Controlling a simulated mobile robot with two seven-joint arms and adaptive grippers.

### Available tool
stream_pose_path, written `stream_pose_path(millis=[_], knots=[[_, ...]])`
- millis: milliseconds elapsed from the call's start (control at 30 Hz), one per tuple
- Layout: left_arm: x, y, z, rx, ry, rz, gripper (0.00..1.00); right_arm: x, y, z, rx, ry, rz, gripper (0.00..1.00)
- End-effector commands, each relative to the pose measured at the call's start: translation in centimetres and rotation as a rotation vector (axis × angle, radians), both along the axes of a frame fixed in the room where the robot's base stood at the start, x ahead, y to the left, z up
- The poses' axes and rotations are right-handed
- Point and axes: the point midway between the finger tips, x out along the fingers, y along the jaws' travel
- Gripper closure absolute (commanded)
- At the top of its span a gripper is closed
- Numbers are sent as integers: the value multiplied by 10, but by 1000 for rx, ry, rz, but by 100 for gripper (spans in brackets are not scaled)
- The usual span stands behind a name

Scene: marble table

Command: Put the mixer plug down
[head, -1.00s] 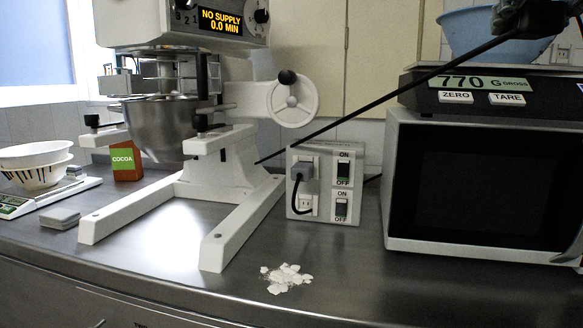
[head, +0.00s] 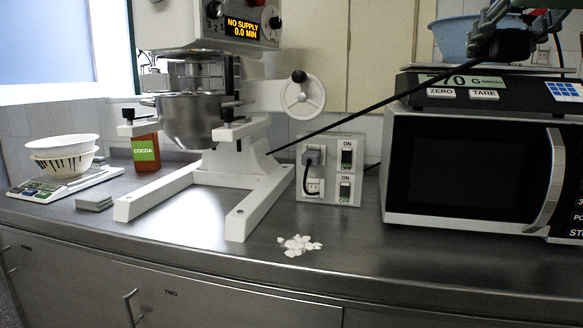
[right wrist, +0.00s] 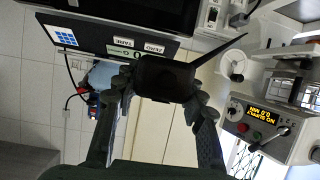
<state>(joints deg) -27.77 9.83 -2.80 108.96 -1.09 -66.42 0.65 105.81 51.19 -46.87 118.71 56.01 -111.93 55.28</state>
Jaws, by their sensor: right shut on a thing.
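My right gripper (head: 487,42) is at the upper right of the head view, in front of the scale and bowl. It is shut on the black mixer plug (right wrist: 165,78), held up in the air. The plug's black cord (head: 385,103) runs taut down to the white mixer (head: 225,150), whose display reads NO SUPPLY. In the right wrist view the fingers (right wrist: 160,90) close around the plug. The white socket box (head: 331,190) stands beside the mixer, with another dark plug (head: 313,156) in its upper socket. My left gripper is not in view.
A microwave (head: 455,170) carries a scale (head: 425,92) and a blue bowl (head: 455,38). White crumbs (head: 299,245) lie on the steel counter (head: 350,250), with clear counter around them.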

Motion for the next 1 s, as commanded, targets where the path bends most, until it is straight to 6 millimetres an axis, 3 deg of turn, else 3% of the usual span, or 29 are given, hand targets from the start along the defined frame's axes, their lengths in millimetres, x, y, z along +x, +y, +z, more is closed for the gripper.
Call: stream_pose_path(millis=[267,533,767,1000], knots=[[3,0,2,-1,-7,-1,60,51,28,-73,2,10,72,94],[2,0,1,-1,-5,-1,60,89,63,-179,4,9,162,94],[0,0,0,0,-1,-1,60,92,87,-271,5,8,219,94],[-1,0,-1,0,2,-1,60,68,99,-357,7,7,245,94]])
